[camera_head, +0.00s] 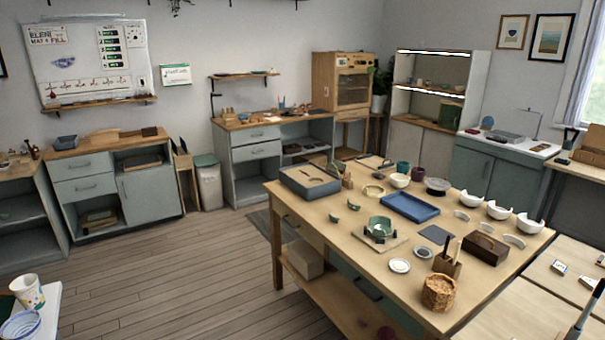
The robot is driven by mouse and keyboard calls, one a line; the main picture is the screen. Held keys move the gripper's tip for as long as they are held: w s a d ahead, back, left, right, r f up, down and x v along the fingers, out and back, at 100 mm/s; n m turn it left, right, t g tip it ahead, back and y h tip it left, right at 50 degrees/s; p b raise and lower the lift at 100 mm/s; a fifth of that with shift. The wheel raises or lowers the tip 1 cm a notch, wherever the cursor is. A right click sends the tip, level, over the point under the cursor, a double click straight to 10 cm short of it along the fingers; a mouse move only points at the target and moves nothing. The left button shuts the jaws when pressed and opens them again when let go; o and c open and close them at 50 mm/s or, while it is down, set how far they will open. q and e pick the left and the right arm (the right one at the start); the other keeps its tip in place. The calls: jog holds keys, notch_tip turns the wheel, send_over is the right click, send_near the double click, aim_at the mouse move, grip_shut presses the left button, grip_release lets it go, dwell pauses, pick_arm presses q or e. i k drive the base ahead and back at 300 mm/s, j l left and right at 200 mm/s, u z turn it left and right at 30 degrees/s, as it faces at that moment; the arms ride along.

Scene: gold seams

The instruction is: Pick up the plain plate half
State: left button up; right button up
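I see no piece that I can clearly name as the plain plate half. On the right side of the wooden worktable (330,226), several pale, broken-looking pieces lie in two rows. One row has a white bowl-like piece (471,199), a second (498,210) and a third (530,224). In front of them lie thin crescent pieces, one on the left (461,215), one in the middle (486,227) and one on the right (514,241). They are too small to tell which are plain. Neither of my grippers is in view.
The worktable also holds a blue tray (409,207), a grey box (310,180), a green bowl in a stand (380,228), a dark wooden box (485,248) and a cork-coloured pot (438,292). Open wooden floor (170,270) lies left of the worktable. Cabinets line the walls.

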aim_at(342, 165)
jog(key=i+u, duration=0.25)
jog(key=i, duration=0.35)
jog(key=i+u, duration=0.3)
jog(key=i, duration=0.3)
jog(key=i+l+u, duration=0.25)
jog(key=i, duration=0.35)
jog(key=i+u, duration=0.2)
jog(key=i, duration=2.35)
jog(key=i+j+z, duration=0.15)
jog(key=i, duration=0.65)
jog(key=i+l+z, duration=0.1)
jog(key=i+z, duration=1.05)
jog(key=i+j+z, duration=0.4)
jog(key=i+l+z, duration=0.1)
jog(key=z, duration=0.35)
jog(key=i+z, duration=0.3)
jog(key=z, duration=0.2)
jog(key=i+z, duration=0.2)
jog(key=z, duration=0.25)
jog(key=i+j+z, duration=0.15)
jog(key=z, duration=0.35)
